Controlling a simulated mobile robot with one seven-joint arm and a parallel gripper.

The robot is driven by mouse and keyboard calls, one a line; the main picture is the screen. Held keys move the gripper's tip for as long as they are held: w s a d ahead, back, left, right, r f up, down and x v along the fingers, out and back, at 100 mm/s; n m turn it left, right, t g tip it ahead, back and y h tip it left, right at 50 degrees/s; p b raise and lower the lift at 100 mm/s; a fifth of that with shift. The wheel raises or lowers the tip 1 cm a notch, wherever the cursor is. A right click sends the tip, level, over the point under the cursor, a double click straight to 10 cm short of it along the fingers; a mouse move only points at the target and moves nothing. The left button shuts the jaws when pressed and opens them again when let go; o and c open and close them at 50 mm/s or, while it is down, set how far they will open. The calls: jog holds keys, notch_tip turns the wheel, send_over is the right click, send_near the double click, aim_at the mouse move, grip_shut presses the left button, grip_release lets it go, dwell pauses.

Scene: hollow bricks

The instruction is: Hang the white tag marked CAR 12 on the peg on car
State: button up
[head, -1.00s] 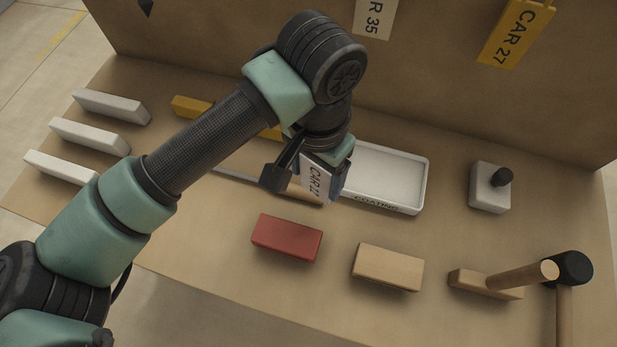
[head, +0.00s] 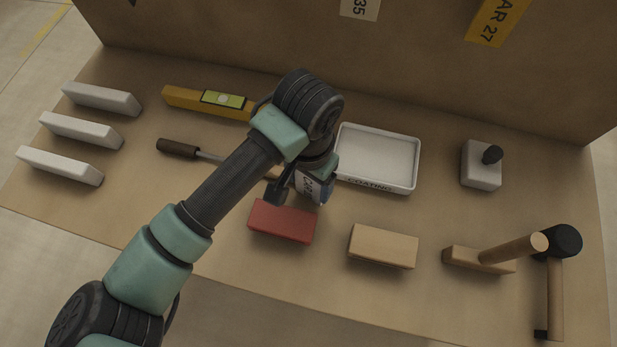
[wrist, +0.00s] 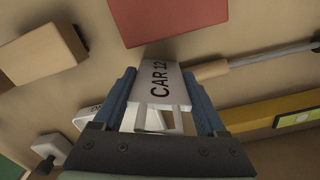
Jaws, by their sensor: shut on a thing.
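The white tag marked CAR 12 (wrist: 160,85) is in my gripper (wrist: 163,95), pinched between the two blue fingers in the wrist view. Its lettering and an open frame-like part near the palm show there. In the head view the tag (head: 311,187) hangs below my gripper (head: 306,182), above the bench just behind the red brick (head: 282,221). It looks clear of the bench. I cannot make out a car or its peg in either view.
A white tray (head: 414,180) lies right of my gripper. A long tool (head: 178,148) and a yellow level (head: 180,97) lie left. A wooden block (head: 383,246), knobbed white block (head: 480,168) and hammer (head: 555,290) are right. Tags, including yellow CAR 27 (head: 495,20), hang on the back panel.

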jog(key=o, duration=1.3)
